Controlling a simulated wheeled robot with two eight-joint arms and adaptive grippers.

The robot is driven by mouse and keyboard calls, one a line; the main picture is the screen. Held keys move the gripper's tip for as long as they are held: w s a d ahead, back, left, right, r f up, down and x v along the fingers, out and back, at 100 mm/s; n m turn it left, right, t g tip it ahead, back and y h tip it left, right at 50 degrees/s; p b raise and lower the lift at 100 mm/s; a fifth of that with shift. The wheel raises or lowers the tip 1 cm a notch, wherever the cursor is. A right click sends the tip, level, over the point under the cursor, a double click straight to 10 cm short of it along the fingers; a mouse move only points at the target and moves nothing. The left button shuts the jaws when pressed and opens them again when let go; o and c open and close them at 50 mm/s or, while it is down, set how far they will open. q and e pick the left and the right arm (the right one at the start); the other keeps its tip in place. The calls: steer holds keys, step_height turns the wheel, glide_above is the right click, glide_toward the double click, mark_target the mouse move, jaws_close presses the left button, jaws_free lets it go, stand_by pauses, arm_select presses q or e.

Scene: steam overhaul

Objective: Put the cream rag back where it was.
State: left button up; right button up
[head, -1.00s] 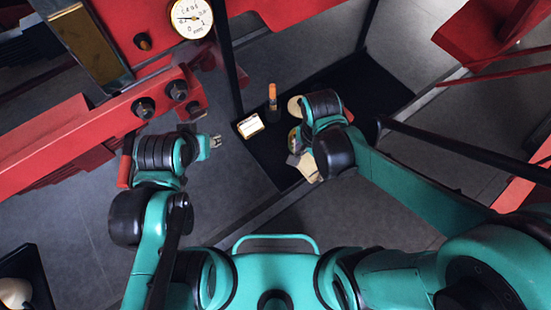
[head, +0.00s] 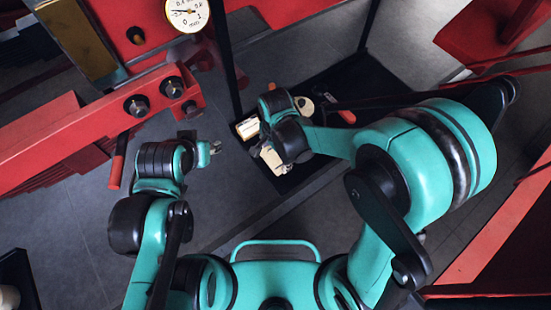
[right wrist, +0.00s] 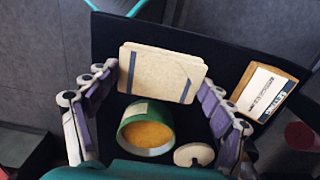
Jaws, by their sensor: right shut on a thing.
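The cream rag (right wrist: 160,74) is a folded pad with dark blue stripes. My right gripper (right wrist: 160,80) is shut on it, one finger at each side, in the right wrist view. In the head view the rag (head: 272,158) shows below the right gripper's dark wrist, over the near-left part of a black tray (head: 310,168); the fingers are mostly hidden there. Whether the rag touches the tray, I cannot tell. My left gripper (head: 214,147) is left of the tray and holds nothing visible; its jaws are too small to read.
An open green tin (right wrist: 146,128) with orange contents and a cream disc (right wrist: 195,154) with a hole lie close to the rag. A labelled box (right wrist: 265,92) is to the right. Red beams (head: 90,120) and a black post (head: 228,60) stand nearby.

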step_height(320, 180, down, 2)
steer(key=shift+f, duration=0.2)
steer(key=shift+r, duration=0.1)
steer(key=shift+c, duration=0.4)
steer(key=o, duration=1.1)
steer(key=shift+c, duration=0.2)
